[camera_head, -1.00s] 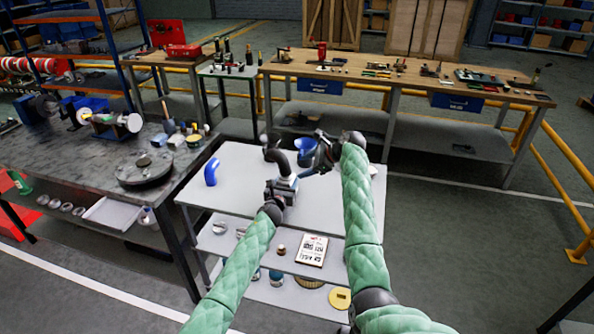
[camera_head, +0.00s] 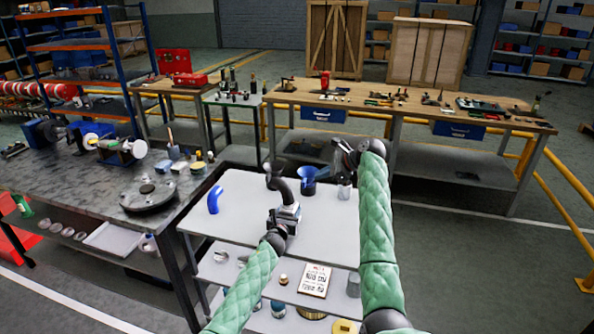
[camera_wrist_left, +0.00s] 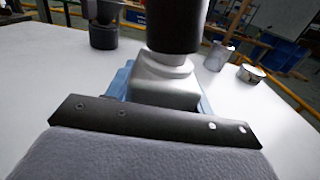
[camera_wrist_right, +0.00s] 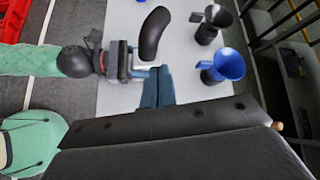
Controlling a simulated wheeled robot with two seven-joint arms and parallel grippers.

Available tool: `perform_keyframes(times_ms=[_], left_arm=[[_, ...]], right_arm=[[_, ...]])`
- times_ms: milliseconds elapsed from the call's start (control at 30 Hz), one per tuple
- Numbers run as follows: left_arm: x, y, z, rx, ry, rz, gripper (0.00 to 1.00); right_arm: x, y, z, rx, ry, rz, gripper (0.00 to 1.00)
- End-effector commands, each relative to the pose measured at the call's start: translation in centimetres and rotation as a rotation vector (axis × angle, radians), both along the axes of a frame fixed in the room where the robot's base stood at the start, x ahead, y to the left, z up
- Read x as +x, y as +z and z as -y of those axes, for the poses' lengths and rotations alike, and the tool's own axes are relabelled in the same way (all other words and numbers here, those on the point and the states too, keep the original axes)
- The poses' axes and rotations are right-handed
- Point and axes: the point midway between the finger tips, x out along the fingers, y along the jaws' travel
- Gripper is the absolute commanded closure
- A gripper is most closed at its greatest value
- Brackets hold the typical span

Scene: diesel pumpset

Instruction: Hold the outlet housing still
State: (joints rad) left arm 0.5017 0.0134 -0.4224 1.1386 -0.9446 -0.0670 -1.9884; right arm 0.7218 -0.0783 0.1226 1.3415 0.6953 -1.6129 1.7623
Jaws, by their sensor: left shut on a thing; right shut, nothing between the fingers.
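The outlet housing (camera_head: 290,214) is a grey metal block standing on the pale table with a curved black pipe (camera_head: 277,182) rising from its top. In the left wrist view the housing (camera_wrist_left: 165,82) sits between the blue fingers. My left gripper (camera_head: 282,223) is shut on the housing from the near side; the fingertips are partly hidden. The right wrist view also shows the black pipe (camera_wrist_right: 155,33). My right gripper (camera_head: 344,158) is shut and empty, above the table to the right of the blue funnel. Its closed blue fingers (camera_wrist_right: 158,88) show in the right wrist view.
The blue funnel (camera_head: 307,181) stands behind and right of the housing. A metal can (camera_head: 344,188) is right of it. A blue elbow pipe (camera_head: 214,199) stands at the left. A dark workbench (camera_head: 110,190) adjoins the left side. The table's right front is clear.

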Motion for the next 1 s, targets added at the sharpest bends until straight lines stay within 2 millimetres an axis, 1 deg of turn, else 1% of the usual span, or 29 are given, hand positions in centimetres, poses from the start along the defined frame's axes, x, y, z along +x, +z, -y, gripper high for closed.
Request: perform_keyframes(times_ms=[33,67,100,167,200,267,300,400,533,600,667,700,767,867,1000], left_arm=[[0.0,0.1,0.0,0.000,0.000,0.001,0.89],[0.0,0.1,0.0,0.000,0.000,0.001,0.89],[0.0,0.1,0.0,0.000,0.000,0.001,0.89],[0.0,0.1,0.0,0.000,0.000,0.001,0.89],[0.0,0.1,0.0,0.000,0.000,0.001,0.89],[0.0,0.1,0.0,0.000,0.000,0.001,0.89],[0.0,0.1,0.0,0.000,0.000,0.001,0.89],[0.0,0.0,0.0,0.000,0.000,0.001,0.89],[0.0,0.0,0.0,0.000,0.000,0.001,0.89],[0.0,0.0,0.0,0.000,0.000,0.001,0.89],[0.0,0.0,0.0,0.000,0.000,0.000,0.89],[0.0,0.0,0.0,0.000,0.000,0.000,0.89],[0.0,0.0,0.0,0.000,0.000,0.000,0.89],[0.0,0.0,0.0,0.000,0.000,0.001,0.89],[0.0,0.0,0.0,0.000,0.000,0.000,0.89]], right_arm=[[0.7,2.2,0.4,-0.004,-0.003,0.024,1.00],[1.1,3.3,0.4,-0.009,-0.002,0.038,1.00],[1.5,4.9,0.3,-0.018,0.002,0.056,1.00],[2.1,7.3,-0.1,-0.037,0.012,0.084,1.00],[2.4,8.7,-0.5,-0.052,0.020,0.101,1.00],[2.8,10.9,-1.4,-0.078,0.035,0.128,1.00],[3.1,12.4,-2.0,-0.099,0.047,0.145,1.00],[3.7,15.8,-4.0,-0.162,0.083,0.183,1.00],[4.2,19.2,-7.1,-0.254,0.139,0.223,1.00],[4.3,20.5,-8.8,-0.309,0.169,0.237,1.00],[4.4,21.3,-10.2,-0.359,0.198,0.244,1.00],[4.4,21.6,-11.1,-0.393,0.217,0.248,1.00],[4.5,21.8,-12.2,-0.446,0.247,0.251,1.00],[4.5,21.5,-13.8,-0.539,0.307,0.254,1.00],[4.6,19.8,-15.0,-0.673,0.403,0.249,1.00]])
